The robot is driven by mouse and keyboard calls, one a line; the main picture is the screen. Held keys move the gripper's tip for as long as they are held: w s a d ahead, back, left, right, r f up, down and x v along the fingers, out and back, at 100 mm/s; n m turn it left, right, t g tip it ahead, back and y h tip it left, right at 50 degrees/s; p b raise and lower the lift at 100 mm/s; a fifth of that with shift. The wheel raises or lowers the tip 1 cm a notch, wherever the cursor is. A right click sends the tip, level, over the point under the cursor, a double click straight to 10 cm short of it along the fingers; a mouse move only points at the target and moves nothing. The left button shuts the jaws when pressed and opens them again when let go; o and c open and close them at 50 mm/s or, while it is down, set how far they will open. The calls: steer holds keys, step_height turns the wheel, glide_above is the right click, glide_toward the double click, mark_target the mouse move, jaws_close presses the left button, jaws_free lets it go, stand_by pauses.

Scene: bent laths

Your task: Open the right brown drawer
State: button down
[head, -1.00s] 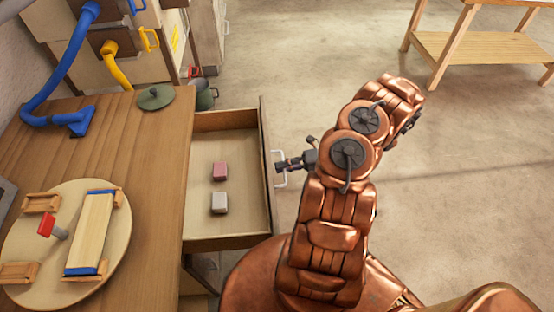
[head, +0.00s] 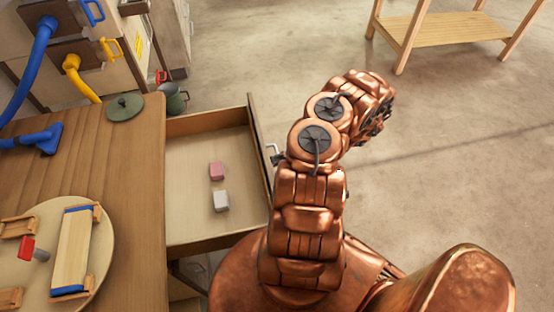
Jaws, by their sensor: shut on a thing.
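The brown drawer (head: 205,225) stands pulled out from the right side of the wooden table (head: 130,180). Its inside is in plain view, with a pink block (head: 216,171) and a pale grey block (head: 221,201) on the bottom. The light metal handle (head: 272,152) is on the drawer's outer front face. My gripper (head: 279,160) is at this handle and shut on it. My arm hides most of the gripper and part of the handle.
On the table are a round board (head: 105,245) with wooden parts, a green lid (head: 125,107) and a blue hose nozzle (head: 40,138). A green pot (head: 173,99) stands behind the drawer. A wooden bench (head: 440,35) is at the back right. The floor between is clear.

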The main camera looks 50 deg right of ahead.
steer(key=c, duration=1.2)
jaws_free()
steer(key=v, duration=1.2)
steer(key=shift+a, duration=0.1)
